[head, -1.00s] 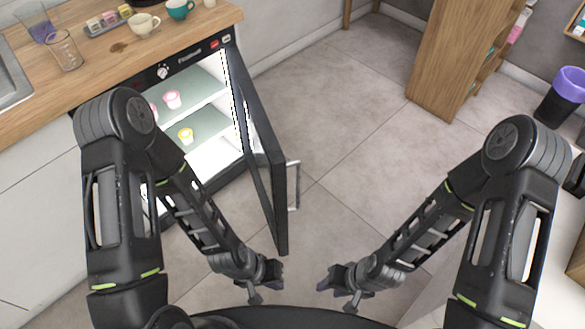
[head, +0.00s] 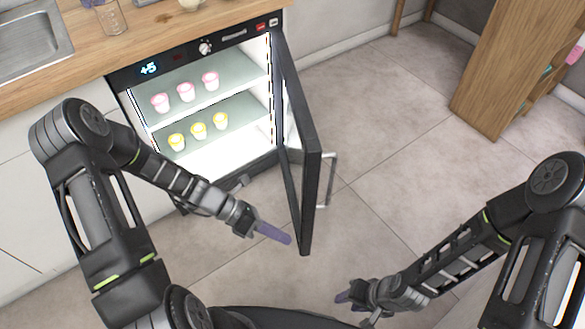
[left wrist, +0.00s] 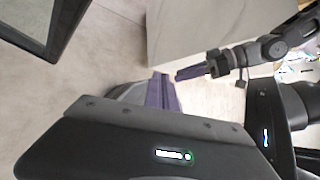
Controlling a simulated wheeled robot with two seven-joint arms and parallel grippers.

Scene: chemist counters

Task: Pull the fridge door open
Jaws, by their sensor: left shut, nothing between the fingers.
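The fridge (head: 188,145) stands under the wooden counter with its lit inside showing. Its dark-framed door (head: 309,180) stands wide open, swung out to the right, with a metal handle (head: 328,180) on its outer face. My left gripper (head: 284,238) is shut and empty, with its purple fingertips close to the inner side of the door's lower free edge; I cannot tell if they touch. The door's corner (left wrist: 52,30) shows top left in the left wrist view. My right gripper (head: 343,297) is low, right of the door and apart from it; its jaw opening is unclear.
Pink cups (head: 186,92) stand on the upper fridge shelf and yellow cups (head: 198,131) on the lower. A wooden shelf unit (head: 510,75) stands at the right. The tiled floor (head: 400,150) between is clear.

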